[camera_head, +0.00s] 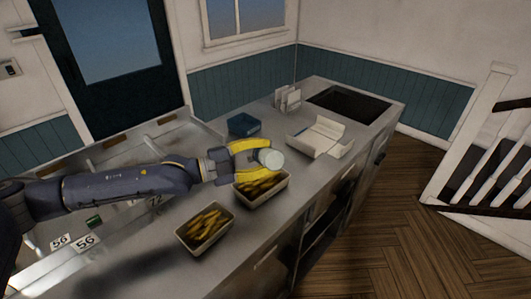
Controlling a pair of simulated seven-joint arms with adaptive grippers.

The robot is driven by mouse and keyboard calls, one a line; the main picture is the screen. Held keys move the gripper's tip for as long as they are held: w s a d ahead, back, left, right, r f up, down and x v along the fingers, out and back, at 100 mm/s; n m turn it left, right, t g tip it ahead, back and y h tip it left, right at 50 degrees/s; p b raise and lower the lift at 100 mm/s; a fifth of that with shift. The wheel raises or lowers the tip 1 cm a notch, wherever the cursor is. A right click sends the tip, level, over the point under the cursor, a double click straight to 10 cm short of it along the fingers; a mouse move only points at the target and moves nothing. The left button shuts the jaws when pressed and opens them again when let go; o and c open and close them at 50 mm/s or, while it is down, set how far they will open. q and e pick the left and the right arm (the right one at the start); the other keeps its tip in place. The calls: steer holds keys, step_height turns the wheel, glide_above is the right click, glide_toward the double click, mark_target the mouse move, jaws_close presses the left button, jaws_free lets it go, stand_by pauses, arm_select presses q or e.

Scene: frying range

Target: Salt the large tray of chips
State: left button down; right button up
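Two pale trays of yellow chips stand on the steel counter: a nearer tray (204,229) and a farther tray (262,188). I cannot tell surely which is larger. My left gripper (262,158), with yellow fingers, reaches in from the left and is shut on a pale whitish cylinder, which looks like the salt shaker (270,159). The shaker is held tilted above the farther tray, apart from it, and hides part of its back. No falling salt can be made out. My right gripper is not in view.
A dark blue box (243,124) stands behind the gripper. An open white carton (320,137) and upright white pieces (288,99) stand farther back, near a dark inset panel (348,104). The counter's right front is clear. Metal bays with number cards (84,242) lie at left.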

arm_select(q)
step_height(320, 180, up, 3)
step_height(320, 180, down, 3)
steer(key=shift+s+f+n, duration=0.1)
steer(key=shift+n, duration=0.2)
steer(key=r, duration=0.2)
steer(key=shift+w+r, duration=0.2)
steer(key=shift+r, duration=0.2)
steer(key=shift+s, duration=0.1)
step_height(320, 180, down, 3)
steer(key=shift+s+d+r, duration=0.1)
steer(key=shift+s, duration=0.05)
steer(key=shift+w, duration=0.25)
steer(key=shift+s+r, duration=0.1)
steer(key=shift+s, duration=0.1)
steer(key=shift+w, duration=0.1)
